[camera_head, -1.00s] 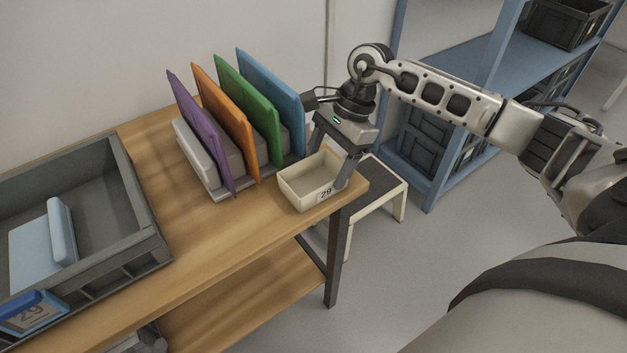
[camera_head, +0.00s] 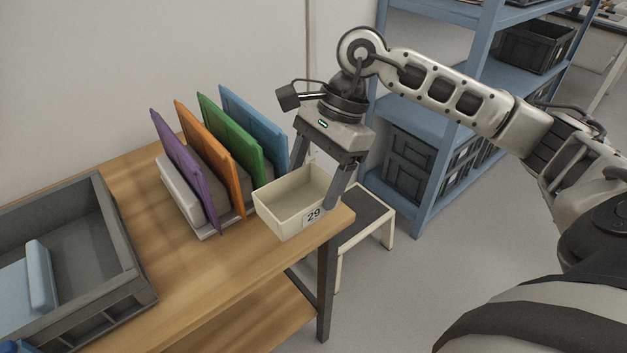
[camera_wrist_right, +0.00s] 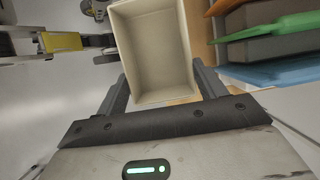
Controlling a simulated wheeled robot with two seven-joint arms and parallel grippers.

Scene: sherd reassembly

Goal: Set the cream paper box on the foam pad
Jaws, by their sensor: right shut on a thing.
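The cream paper box (camera_head: 283,222) is open-topped and empty, with a "29" label on its front. It is level at the right end of the wooden table, seemingly just above the top. My right gripper (camera_head: 318,186) is shut on the box, fingers at opposite sides. The right wrist view shows the box (camera_wrist_right: 155,55) between the fingers (camera_wrist_right: 160,88). A pale blue slab (camera_head: 18,285) with a raised bar lies in the grey crate at left; I cannot tell whether it is the foam pad. My left gripper is not in view.
A rack of upright purple, orange, green and blue boards (camera_head: 228,140) stands close behind and left of the box. The grey crate (camera_head: 122,250) has raised walls. Bare table (camera_head: 200,265) lies between them. A stool (camera_head: 370,215) and blue shelving (camera_head: 425,200) stand at right.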

